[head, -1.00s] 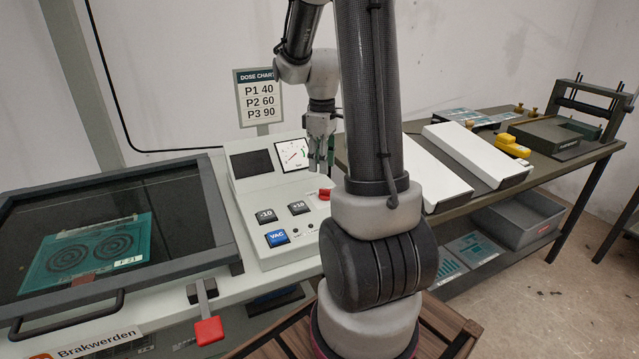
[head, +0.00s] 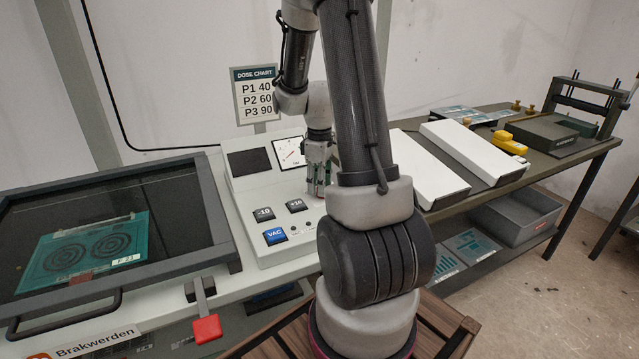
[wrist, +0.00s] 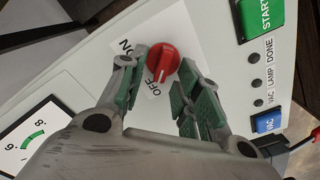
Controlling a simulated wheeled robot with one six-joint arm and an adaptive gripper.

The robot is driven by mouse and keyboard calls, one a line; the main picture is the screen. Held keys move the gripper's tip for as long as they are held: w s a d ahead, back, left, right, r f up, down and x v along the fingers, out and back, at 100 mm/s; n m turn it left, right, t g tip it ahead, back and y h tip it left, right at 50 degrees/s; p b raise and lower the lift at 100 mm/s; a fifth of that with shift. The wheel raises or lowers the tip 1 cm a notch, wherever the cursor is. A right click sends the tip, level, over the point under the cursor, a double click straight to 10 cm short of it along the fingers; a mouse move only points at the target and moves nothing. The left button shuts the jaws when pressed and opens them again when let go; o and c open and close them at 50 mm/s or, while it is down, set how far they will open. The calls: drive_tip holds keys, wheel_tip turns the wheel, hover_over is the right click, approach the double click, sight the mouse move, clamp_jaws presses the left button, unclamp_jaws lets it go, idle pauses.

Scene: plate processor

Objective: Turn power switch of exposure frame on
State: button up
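The power switch is a red rotary knob (wrist: 163,62) on the white control panel (head: 245,182) of the exposure frame (head: 225,235). Its white mark is visible in the wrist view, beside printed ON and OFF labels; which label it points to is hard to tell. My gripper (wrist: 162,70) is open, with one green-padded finger on each side of the knob. A firm grip is not visible. In the head view, my gripper (head: 318,188) is low over the panel's right part and hides most of the knob.
The panel also has a blue VAC button (head: 275,236), a -10 button (head: 263,214), a +10 button (head: 297,205), a dial gauge (head: 290,152) and a green START button (wrist: 259,16). A dose chart (head: 257,94) stands behind. A red-tipped lever (head: 206,328) sits in front.

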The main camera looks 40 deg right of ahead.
clamp_jaws()
drive_tip(key=shift+m, duration=0.4)
drive_tip(key=m, duration=0.3)
drive_tip(key=shift+w+d+m, duration=0.1)
drive_tip(key=shift+d+m, duration=0.15)
drive_tip(key=shift+m, duration=0.05)
drive_tip(key=m, duration=0.4)
drive_tip(key=shift+d+m, duration=0.2)
drive_tip(key=shift+m, duration=0.1)
drive_tip(key=m, duration=0.4)
drive_tip(key=shift+d+m, duration=0.2)
drive_tip(key=shift+m, duration=0.1)
drive_tip(key=shift+s+d+m, duration=0.1)
drive_tip(key=shift+s+m, duration=0.05)
drive_tip(key=shift+m, duration=0.95)
drive_tip(key=shift+s+d+m, duration=0.1)
drive_tip(key=shift+m, duration=1)
